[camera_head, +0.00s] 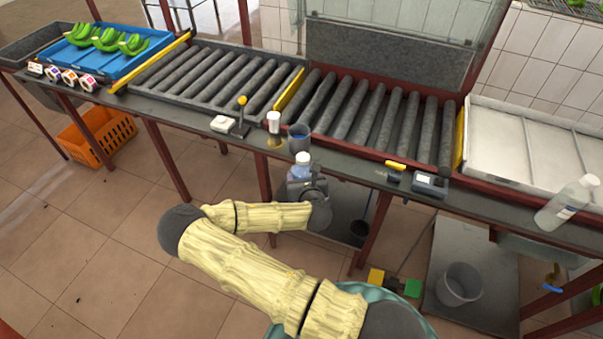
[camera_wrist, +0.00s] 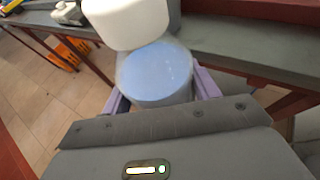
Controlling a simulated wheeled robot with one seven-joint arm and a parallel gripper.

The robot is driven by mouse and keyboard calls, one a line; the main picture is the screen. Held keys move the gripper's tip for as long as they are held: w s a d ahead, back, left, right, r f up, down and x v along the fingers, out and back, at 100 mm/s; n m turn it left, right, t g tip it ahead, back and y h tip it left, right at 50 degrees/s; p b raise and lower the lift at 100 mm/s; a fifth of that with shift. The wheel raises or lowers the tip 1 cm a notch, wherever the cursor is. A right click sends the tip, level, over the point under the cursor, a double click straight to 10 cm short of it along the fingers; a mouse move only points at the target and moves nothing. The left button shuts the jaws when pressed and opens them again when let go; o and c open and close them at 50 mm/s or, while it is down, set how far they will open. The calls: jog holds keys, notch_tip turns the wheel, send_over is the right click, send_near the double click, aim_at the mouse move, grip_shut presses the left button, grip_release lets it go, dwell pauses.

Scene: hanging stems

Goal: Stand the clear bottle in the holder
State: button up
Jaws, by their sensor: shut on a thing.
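A clear bottle with a white cap and blue inside (camera_head: 302,171) is in my gripper (camera_head: 304,182), in front of the ledge. In the wrist view, its white cap (camera_wrist: 125,22) and blue shoulder (camera_wrist: 155,75) show between my purple fingers (camera_wrist: 160,97), which are shut on it. The bottle looks roughly upright. A dark grey, open-topped cup-like holder (camera_head: 299,138) stands on the ledge just behind the bottle's cap; the bottle is outside it. The bottle's lower part is hidden by my gripper.
Another clear bottle (camera_head: 567,204) with a white cap stands at the right. A white-topped container (camera_head: 273,123) is left of the holder. A lever (camera_head: 241,115), a yellow-handled tool (camera_head: 396,170) and a dark device (camera_head: 430,185) also line the ledge (camera_head: 345,160). Rollers lie behind.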

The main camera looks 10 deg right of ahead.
jog(key=s+r+p, duration=0.3)
jog(key=r+p, duration=0.5)
jog(key=r, duration=0.2)
jog(key=s+r+y+p, duration=0.1)
jog(key=s+r+p, duration=0.3)
jog(key=r+p, duration=0.5)
jog(key=shift+a+r+n, duration=0.35)
jog(key=shift+r+n, duration=0.05)
jog(key=shift+r, duration=0.25)
jog(key=shift+d, duration=0.15)
